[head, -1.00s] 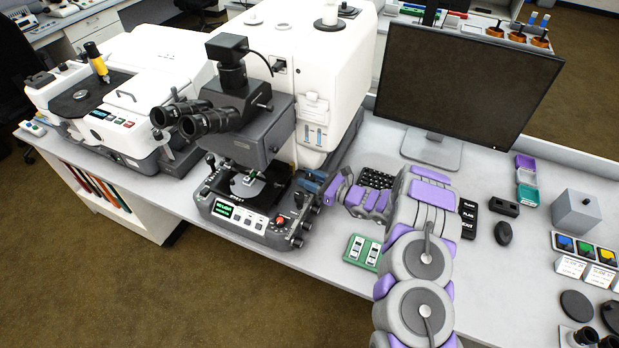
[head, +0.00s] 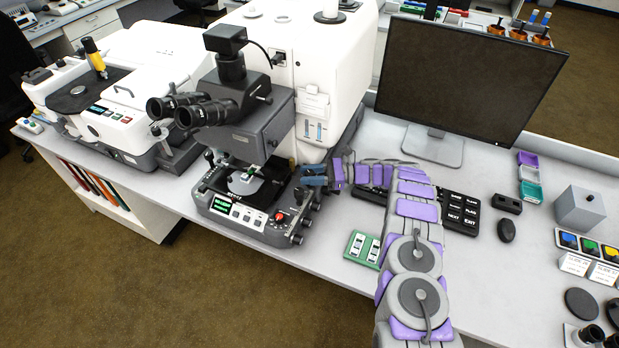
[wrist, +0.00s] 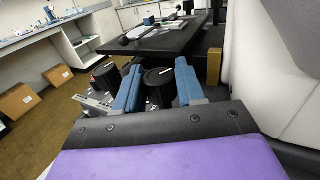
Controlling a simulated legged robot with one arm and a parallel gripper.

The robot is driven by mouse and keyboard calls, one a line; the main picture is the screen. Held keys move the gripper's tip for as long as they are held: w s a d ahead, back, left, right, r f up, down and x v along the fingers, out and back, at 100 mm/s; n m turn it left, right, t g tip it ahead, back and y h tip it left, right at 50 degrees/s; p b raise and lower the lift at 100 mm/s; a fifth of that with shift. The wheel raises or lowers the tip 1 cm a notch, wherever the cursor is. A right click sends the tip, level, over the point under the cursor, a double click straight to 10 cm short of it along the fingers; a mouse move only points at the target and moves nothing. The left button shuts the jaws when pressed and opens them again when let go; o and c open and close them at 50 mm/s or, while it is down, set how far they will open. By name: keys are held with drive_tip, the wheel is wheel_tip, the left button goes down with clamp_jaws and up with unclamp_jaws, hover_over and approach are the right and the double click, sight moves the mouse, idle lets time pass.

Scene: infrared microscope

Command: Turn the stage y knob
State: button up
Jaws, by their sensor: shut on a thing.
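The infrared microscope's dark stage (head: 244,183) sits below the eyepieces, with black knobs along the right side of its base. My gripper (head: 308,174) reaches in from the right at that side. In the wrist view, my gripper (wrist: 158,68) has its two blue fingers on either side of a black ribbed knob (wrist: 158,88) and is shut on it. A second black knob (wrist: 105,75) stands just left of the left finger, outside the grip. No label shows which knob is held. In the head view, my gripper hides the held knob.
The control panel (head: 238,212) with a red knob (head: 280,217) is at the base's front. A green slide holder (head: 362,248) lies near my arm. A black keypad (head: 462,212) and the monitor (head: 447,85) are to the right. The white microscope body (wrist: 277,65) stands close right of my gripper.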

drive_tip(key=shift+w+n+g+b, duration=0.1)
drive_tip(key=shift+n+g+b, duration=0.2)
drive_tip(key=shift+g+b, duration=0.15)
drive_tip(key=o, duration=0.9)
drive_tip(key=shift+d, duration=0.15)
